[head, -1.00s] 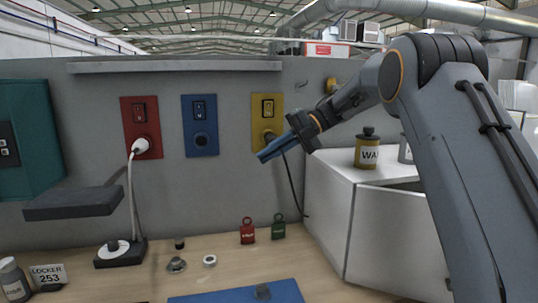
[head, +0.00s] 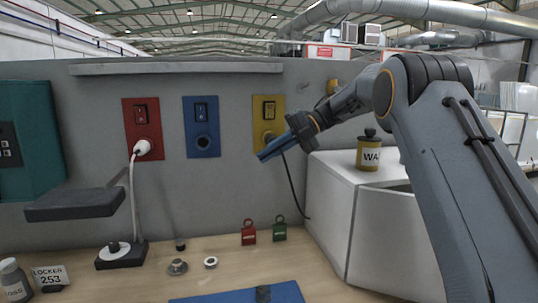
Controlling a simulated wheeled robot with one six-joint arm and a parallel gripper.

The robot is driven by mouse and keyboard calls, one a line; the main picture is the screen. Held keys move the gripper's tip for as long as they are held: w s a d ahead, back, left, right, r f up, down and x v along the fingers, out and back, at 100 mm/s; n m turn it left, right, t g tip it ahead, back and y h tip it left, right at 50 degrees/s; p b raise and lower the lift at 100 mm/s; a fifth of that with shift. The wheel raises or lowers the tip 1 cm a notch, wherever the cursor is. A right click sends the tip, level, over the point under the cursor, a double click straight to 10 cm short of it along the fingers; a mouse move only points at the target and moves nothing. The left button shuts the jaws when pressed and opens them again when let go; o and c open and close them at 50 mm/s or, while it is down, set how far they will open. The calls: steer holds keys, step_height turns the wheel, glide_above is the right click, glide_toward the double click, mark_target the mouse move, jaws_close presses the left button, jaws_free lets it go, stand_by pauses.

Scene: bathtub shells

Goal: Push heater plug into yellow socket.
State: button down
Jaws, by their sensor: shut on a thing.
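The yellow socket (head: 268,112) is a yellow wall plate with a switch at its top, on the grey wall right of the blue plate. Its lower part is partly hidden behind my gripper. My gripper (head: 266,156) has blue fingers and is in front of the lower edge of the yellow plate. It is shut on the heater plug, which the fingers hide. A dark cord (head: 294,190) hangs from the gripper down beside the white cabinet. I cannot tell whether the plug touches the socket.
A blue socket (head: 202,127) and a red socket (head: 142,128) with a white plug (head: 143,148) are to the left. A white cabinet (head: 330,213) with a yellow canister (head: 369,151) stands right. Red (head: 248,234) and green (head: 280,230) padlock-like tags stand on the bench below.

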steer(key=shift+w, duration=0.1)
steer(key=c, duration=1.8)
jaws_free()
steer(key=shift+c, duration=0.2)
steer(key=b+v, duration=0.2)
steer(key=v, duration=0.5)
steer(key=shift+d+r+b, duration=0.15)
steer(key=shift+d+b, duration=0.15)
